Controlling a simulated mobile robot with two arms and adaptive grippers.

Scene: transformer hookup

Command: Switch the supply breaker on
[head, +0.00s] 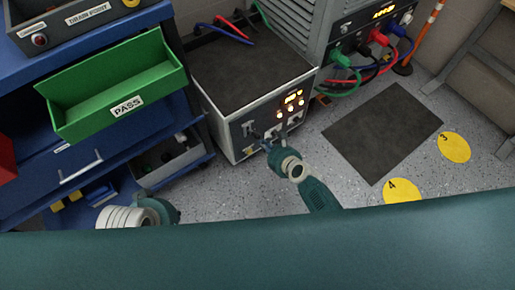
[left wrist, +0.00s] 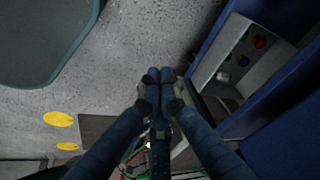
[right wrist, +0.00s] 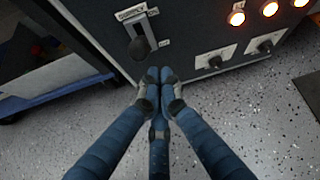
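The supply unit (head: 235,140) is a light box with a dark top and a dark front panel. Its supply breaker (right wrist: 140,47), under a SUPPLY label, has a black lever whose knob sits at the lower part of its plate, near the lower small tag. The tags are too small to read surely. My right gripper (right wrist: 153,75) is shut and empty, its fingertips just below and right of the knob; touching or apart, I cannot tell. In the head view my right gripper (head: 268,145) is low before the panel. My left gripper (left wrist: 160,75) is shut and empty over the floor.
Lit orange lamps (right wrist: 269,8) and two sockets (right wrist: 215,57) are right of the breaker. A blue cart (head: 75,165) with a green PASS bin (head: 120,90) stands left. A dark mat (head: 383,130) and yellow floor discs (head: 454,147) lie right. Cables (head: 375,60) hang behind.

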